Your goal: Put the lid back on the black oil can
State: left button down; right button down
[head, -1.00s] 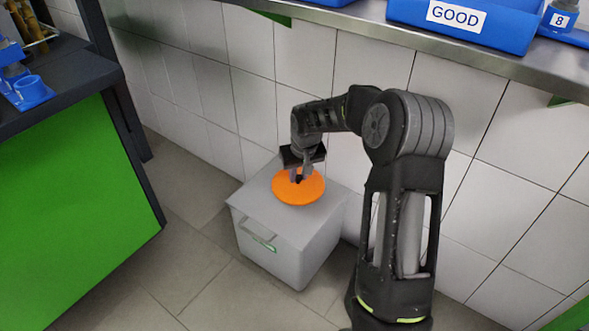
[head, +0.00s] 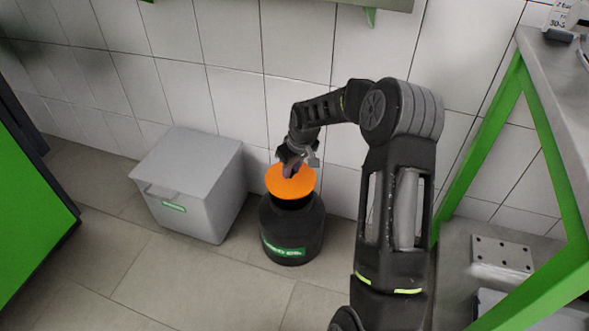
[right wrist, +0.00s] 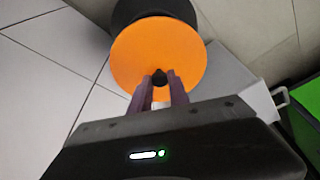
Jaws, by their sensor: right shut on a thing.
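The black oil can (head: 292,228) stands upright on the floor against the tiled wall, with a green label on its front. The orange lid (head: 300,183) is above the can's mouth in the head view; I cannot tell whether it touches the can. My right gripper (head: 292,168) is shut on the lid's dark knob. In the right wrist view the lid (right wrist: 158,55) shows as a disc with the knob between the fingers (right wrist: 160,80), and part of the black can (right wrist: 150,8) shows behind it. My left gripper is not in view.
A grey box (head: 188,168) with a closed top and a front handle stands on the floor left of the can. A green-framed bench (head: 545,150) is at the right. Bare tiled floor (head: 190,275) lies in front of the box and can.

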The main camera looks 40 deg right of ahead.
aim_at(292, 178)
dwell(0.3)
notch_tip(292, 178, down, 4)
jog(key=b, duration=0.3)
jog(key=shift+f+b, duration=0.8)
jog(key=shift+f, duration=0.35)
dwell(0.7)
jog(key=shift+f+p, duration=0.15)
jog(key=shift+p, duration=0.2)
dwell(1.1)
jog(key=c, duration=1.2)
grip_release()
jog(key=shift+o, duration=0.4)
